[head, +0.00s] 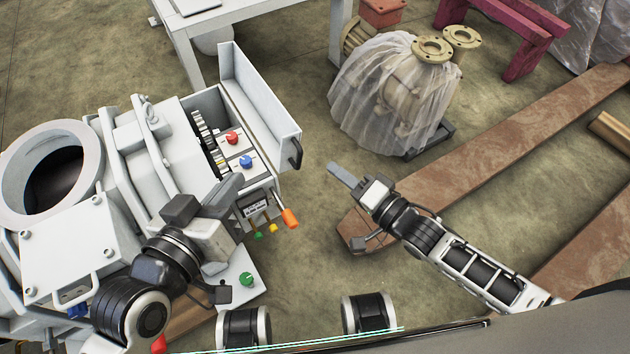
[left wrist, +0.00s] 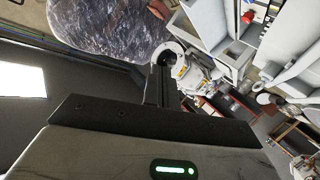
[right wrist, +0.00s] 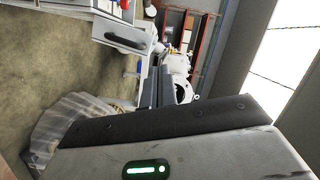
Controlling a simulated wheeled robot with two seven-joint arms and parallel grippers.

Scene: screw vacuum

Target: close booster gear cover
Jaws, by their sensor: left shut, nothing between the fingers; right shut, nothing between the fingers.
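The booster gear cover (head: 258,95) is a white box-like lid with a dark handle (head: 296,153). It stands swung open at the right side of the white machine's gear housing (head: 195,103), and the gears (head: 208,136) show uncovered. In the right wrist view the cover's handle side (right wrist: 124,33) shows at the upper left. My left gripper (head: 232,185) is shut and empty, in front of the housing below the red and blue knobs; I cannot tell whether it touches anything. My right gripper (head: 335,169) is shut and empty, in free space right of the cover and apart from it.
Red (head: 232,138) and blue (head: 246,161) knobs sit beside the gears. An orange-tipped lever (head: 289,217) sticks out below the cover. A plastic-wrapped pump (head: 390,95) stands behind my right gripper, and wooden beams (head: 470,160) lie at right. Floor between cover and pump is clear.

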